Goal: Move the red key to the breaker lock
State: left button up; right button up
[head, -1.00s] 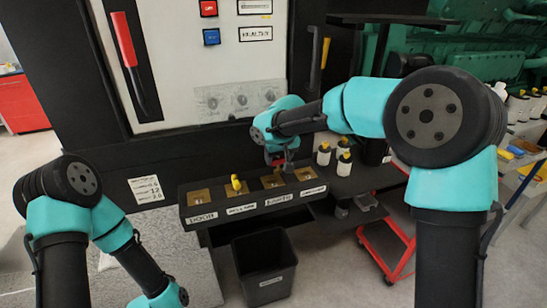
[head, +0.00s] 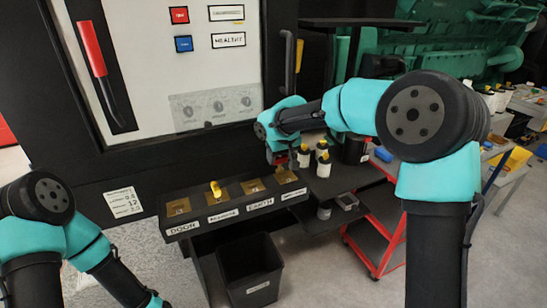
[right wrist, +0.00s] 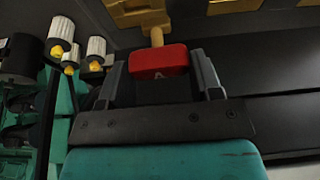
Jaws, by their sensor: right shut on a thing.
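My right gripper (head: 279,163) is shut on the red key (right wrist: 158,61), whose red head sits between the jaws in the right wrist view. Its brass shaft points away from the jaws toward a brass lock plate (right wrist: 140,14); I cannot tell whether the tip is inside it. In the head view this gripper is over the rightmost plate (head: 286,178) of the lock box (head: 234,206). A yellow key (head: 216,188) stands in the second plate from the left, whose label is blurred. The left plate is labelled DOOR, the third EARTH. My left gripper is out of view.
Several white bottles with yellow tops (head: 323,165) stand close right of the gripper. A black bin (head: 249,272) is below the box. The cabinet (head: 165,75) with a red lever (head: 92,48) rises behind. A red cart (head: 385,230) stands at right.

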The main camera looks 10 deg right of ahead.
aim_at(287, 161)
jog(key=shift+w+d, duration=0.25)
jog(key=shift+d, duration=0.9)
jog(key=shift+f, duration=0.15)
jog(key=shift+f, duration=0.8)
jog(key=shift+f, duration=1.6)
jog(key=o, duration=1.1)
jog(key=shift+r, duration=0.15)
jog(key=shift+r, duration=3.65)
